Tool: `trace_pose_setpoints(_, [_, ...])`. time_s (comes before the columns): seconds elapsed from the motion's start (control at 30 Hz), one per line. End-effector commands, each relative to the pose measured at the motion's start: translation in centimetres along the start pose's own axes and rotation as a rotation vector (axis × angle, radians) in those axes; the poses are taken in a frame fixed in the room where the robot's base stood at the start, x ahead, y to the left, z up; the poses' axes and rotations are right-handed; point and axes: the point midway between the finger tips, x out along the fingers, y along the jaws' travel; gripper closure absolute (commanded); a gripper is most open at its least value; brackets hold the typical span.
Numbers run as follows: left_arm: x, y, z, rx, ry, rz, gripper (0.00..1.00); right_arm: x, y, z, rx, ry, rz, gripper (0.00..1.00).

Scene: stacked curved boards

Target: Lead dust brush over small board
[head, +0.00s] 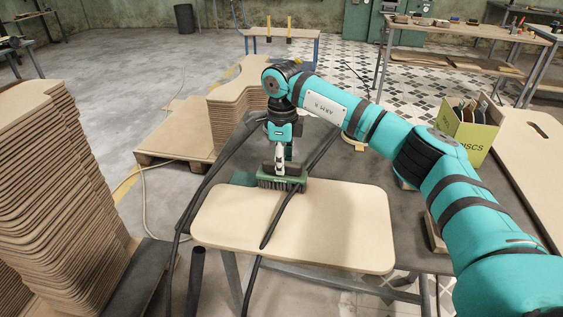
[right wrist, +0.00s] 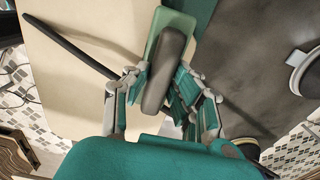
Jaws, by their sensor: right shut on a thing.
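The small board (head: 335,225) is a pale, flat board with rounded corners on the dark table; it also shows in the right wrist view (right wrist: 75,70). The dust brush (head: 282,180) has a green body and dark bristles and is at the board's far edge, left of its middle. My right gripper (head: 281,165) is above the brush and shut on its dark grey handle (right wrist: 165,75). In the head view the bristles look at or just above the board; contact cannot be told. My left gripper is not in view.
A dark hose (head: 270,230) hangs across the board. Tall stacks of curved boards (head: 55,180) stand at the left. An open yellow-green box (head: 468,130) stands at the table's back right, near a larger board (head: 525,160). The board's right half is clear.

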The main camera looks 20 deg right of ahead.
Motion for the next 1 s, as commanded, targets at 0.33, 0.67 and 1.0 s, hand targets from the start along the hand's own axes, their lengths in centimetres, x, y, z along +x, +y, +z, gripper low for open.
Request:
trace_pose_setpoints(0.33, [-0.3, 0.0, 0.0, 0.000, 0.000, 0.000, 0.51, 0.1, 0.0, -1.8, 0.002, 0.004, 0.003, 1.00])
trace_pose_setpoints(0.67, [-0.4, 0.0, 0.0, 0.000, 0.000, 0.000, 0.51, 0.0, 0.1, -3.2, 0.001, 0.004, 0.003, 1.00])
trace_pose_setpoints(1.0, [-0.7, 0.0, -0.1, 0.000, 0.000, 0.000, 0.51, -0.4, 0.0, -3.1, 0.000, 0.002, 0.002, 1.00])
